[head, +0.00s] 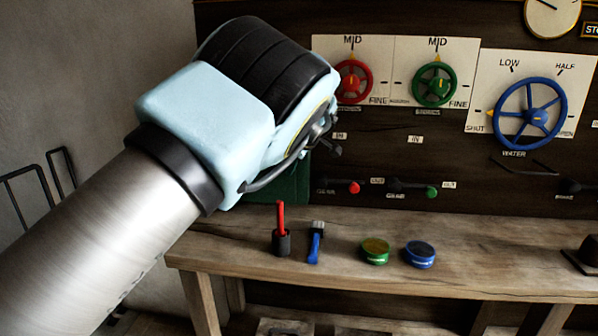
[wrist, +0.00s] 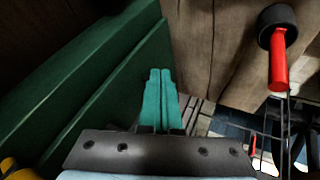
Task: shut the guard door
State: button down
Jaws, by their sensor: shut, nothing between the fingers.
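A dark green panel, which looks like the guard door (wrist: 95,75), fills much of the left of the wrist view. In the head view a small part of the green panel (head: 291,186) shows behind my arm, above the bench's left end. Most of it is hidden, and I cannot tell how far open it stands. My gripper (wrist: 160,72) has teal fingers pressed together with nothing between them. They overlap the panel's right edge in the wrist view; I cannot tell whether they touch it. In the head view my wrist hides the fingers.
A wooden bench (head: 480,240) carries a black cup with a red-handled tool (head: 281,235), a blue brush (head: 316,243), a green tin (head: 375,252) and a blue tin (head: 420,254). A blue handwheel (head: 530,114) and red and green wheels are on the back wall.

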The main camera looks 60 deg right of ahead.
jog(key=b+v, duration=0.3)
jog(key=v, duration=0.7)
jog(key=w+a+f+g+y, duration=0.1)
jog(key=w+a+f, duration=0.1)
jog(key=w+a, duration=0.6)
jog(key=w+a+f+y, duration=0.1)
jog(key=w+a+f, duration=0.1)
jog(key=w+a, duration=0.65)
jog(key=w+a+f+g+y, duration=0.1)
jog(key=w+a+f, duration=0.1)
jog(key=w+a, duration=0.55)
jog(key=w+a+f+g, duration=0.1)
jog(key=w+a+f, duration=0.25)
jog(key=a, duration=0.75)
jog(key=s+a+f+m+g, duration=0.1)
jog(key=s+a+f+m, duration=0.1)
jog(key=a, duration=1.8)
jog(key=s+a+f+m, duration=0.2)
jog(key=s+a+f, duration=0.1)
jog(key=s+a, duration=0.9)
jog(key=shift+a+f+g, duration=0.3)
jog(key=shift+a+g, duration=0.1)
jog(key=shift+a, duration=0.4)
jog(key=c, duration=1.6)
grip_release()
jog(key=shift+s, duration=0.15)
